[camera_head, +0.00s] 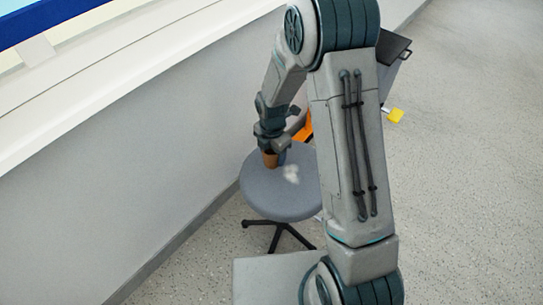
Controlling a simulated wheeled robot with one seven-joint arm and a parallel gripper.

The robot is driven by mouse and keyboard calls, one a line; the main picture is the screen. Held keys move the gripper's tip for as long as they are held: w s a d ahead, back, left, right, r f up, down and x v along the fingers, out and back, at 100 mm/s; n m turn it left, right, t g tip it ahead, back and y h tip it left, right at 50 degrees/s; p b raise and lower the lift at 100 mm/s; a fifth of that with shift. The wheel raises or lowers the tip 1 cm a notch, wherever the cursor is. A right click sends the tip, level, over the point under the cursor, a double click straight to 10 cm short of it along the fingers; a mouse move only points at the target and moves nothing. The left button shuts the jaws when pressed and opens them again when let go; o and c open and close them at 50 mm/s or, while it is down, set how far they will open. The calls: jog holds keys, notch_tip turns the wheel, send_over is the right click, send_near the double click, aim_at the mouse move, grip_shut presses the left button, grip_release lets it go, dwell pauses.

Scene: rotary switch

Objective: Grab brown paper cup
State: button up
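The brown paper cup (270,160) stands on the round grey stool (262,198), near the left part of its seat. It looks upright, and only a small part of it shows below my gripper. My gripper (273,153) points down at the cup from above. A dark finger shows along the cup's right side, and the gripper hides the cup's top. The view is too small to tell whether the fingers touch the cup or are closed on it.
A small white object (291,174) lies on the stool right of the cup. An orange object (304,127) is behind the stool. A grey wall (110,165) runs close on the left. A yellow piece (396,115) is at the right, where the speckled floor (455,200) is open.

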jog(key=c, duration=0.5)
jog(key=shift+r, duration=0.1)
jog(key=shift+c, duration=0.2)
